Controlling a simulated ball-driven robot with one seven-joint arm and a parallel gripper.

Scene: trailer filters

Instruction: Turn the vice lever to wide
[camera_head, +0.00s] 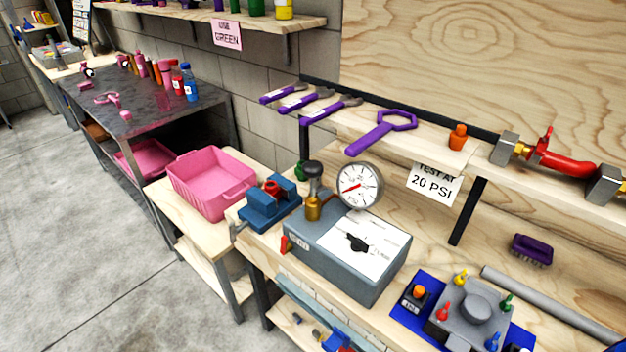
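A blue vice (262,212) sits on the wooden bench, left of the grey gauge box. It has a red part (271,188) between its raised blue jaws. A small greyish piece (238,229), possibly its lever, sticks out at its front left end. It is too small to tell how the lever is set, and no "wide" marking can be read. My gripper is not in the picture.
A grey box (330,262) with a dial gauge (359,186) stands right of the vice. A pink crate (212,182) stands to its left. A red lever (287,245) juts from the box's front left. The concrete floor (110,270) at left is clear.

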